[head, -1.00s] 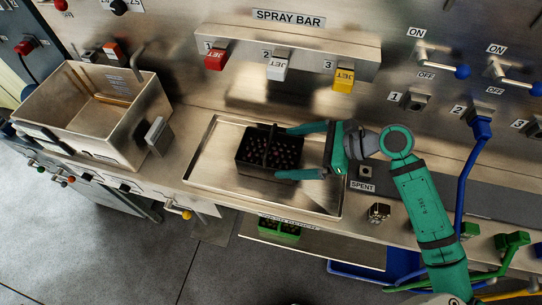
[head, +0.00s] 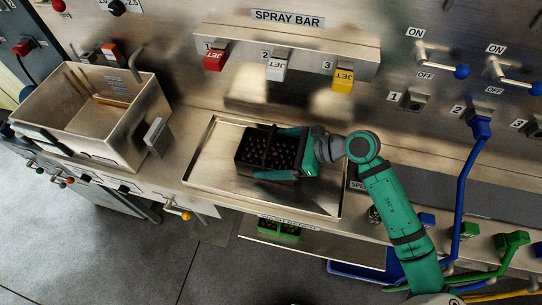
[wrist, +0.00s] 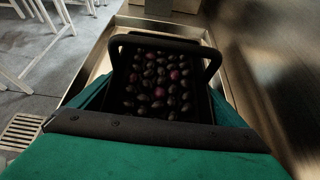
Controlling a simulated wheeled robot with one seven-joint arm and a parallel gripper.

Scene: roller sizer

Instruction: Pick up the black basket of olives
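The black basket of olives (head: 252,148) sits in the shallow metal tray (head: 212,178) below the spray bar. It is full of dark and reddish olives and has an arched black handle. My green gripper (head: 270,153) reaches in from the right with one finger along the basket's far side and one along its near side. The fingers look still spread, and I cannot tell whether they touch the walls. In the wrist view the basket (wrist: 158,85) stands upright between the green fingers, its handle arching toward the camera.
A deep metal bin (head: 95,120) stands at the left. The spray bar (head: 290,45) with red, white and yellow jets hangs over the tray's back. Valves and a blue pipe (head: 465,180) are at the right. A green basket (head: 278,230) is below the tray's front edge.

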